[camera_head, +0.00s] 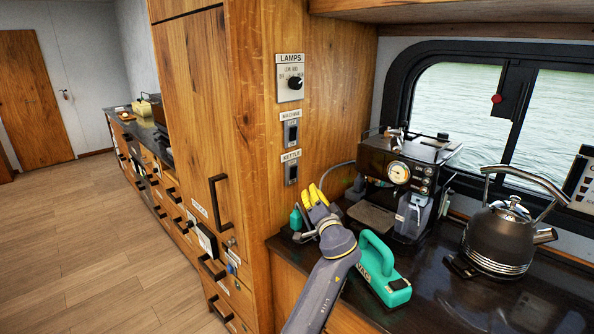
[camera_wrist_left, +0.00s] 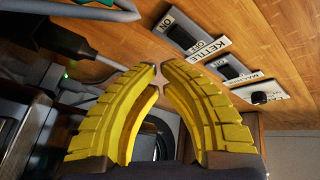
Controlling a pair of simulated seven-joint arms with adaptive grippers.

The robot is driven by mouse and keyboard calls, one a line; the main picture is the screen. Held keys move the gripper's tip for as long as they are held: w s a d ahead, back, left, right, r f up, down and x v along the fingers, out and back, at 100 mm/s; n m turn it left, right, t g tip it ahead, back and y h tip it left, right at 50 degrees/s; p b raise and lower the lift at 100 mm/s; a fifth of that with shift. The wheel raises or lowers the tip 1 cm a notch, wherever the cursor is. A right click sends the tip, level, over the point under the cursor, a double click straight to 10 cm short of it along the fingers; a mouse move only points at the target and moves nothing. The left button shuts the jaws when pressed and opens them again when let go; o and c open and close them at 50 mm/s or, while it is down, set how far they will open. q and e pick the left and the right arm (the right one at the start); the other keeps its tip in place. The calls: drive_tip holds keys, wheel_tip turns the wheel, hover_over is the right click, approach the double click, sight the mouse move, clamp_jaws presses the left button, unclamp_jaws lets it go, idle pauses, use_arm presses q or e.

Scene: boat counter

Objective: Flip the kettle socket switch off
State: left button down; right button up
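The kettle socket switch (camera_head: 291,173) is a dark rocker on the wooden panel, below its KETTLE label (camera_head: 291,156). It also shows in the left wrist view (camera_wrist_left: 182,37), between ON and OFF marks; I cannot tell which way the rocker is tipped. My left gripper (camera_head: 312,188), with yellow ribbed fingers, is below and slightly right of the switch, apart from it. In the left wrist view its fingertips (camera_wrist_left: 160,69) are drawn together with nothing between them. My right gripper is not in view.
A machine switch (camera_head: 291,132) and a lamps knob (camera_head: 295,83) are above on the same panel. A coffee machine (camera_head: 405,180), a teal-handled object (camera_head: 382,272) and a dark kettle (camera_head: 497,240) stand on the dark counter (camera_head: 440,290). A tall wooden cabinet (camera_head: 200,110) is left.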

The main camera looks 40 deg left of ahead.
use_arm(q)
drive_tip(key=d+r+t, duration=0.1)
drive_tip(key=w+d+r+t+h, duration=0.1)
drive_tip(key=w+d+r, duration=0.1)
drive_tip(key=shift+w+d+r+t+h, duration=0.25)
drive_tip(key=shift+d+r+t+h, duration=0.05)
drive_tip(key=shift+d+r+t, duration=0.1)
drive_tip(key=w+a+r, duration=0.1)
drive_tip(key=a, duration=0.7)
drive_tip(key=shift+w+a, duration=0.3)
drive_tip(key=shift+w, duration=0.05)
drive_tip(key=shift+w+a, duration=0.1)
drive_tip(key=shift+a, duration=0.6)
idle(2.4)
drive_tip(key=shift+d, duration=0.1)
drive_tip(key=shift+d, duration=0.65)
drive_tip(key=shift+s+d+f, duration=0.1)
drive_tip(key=shift+s+d, duration=0.1)
drive_tip(key=shift+d, duration=0.6)
drive_tip(key=shift+s+d+f, duration=0.1)
drive_tip(key=shift+s+d, duration=0.1)
drive_tip(key=shift+d, duration=0.65)
drive_tip(key=shift+s+d+f, duration=0.1)
drive_tip(key=shift+s+d, duration=0.1)
drive_tip(key=shift+d, duration=0.6)
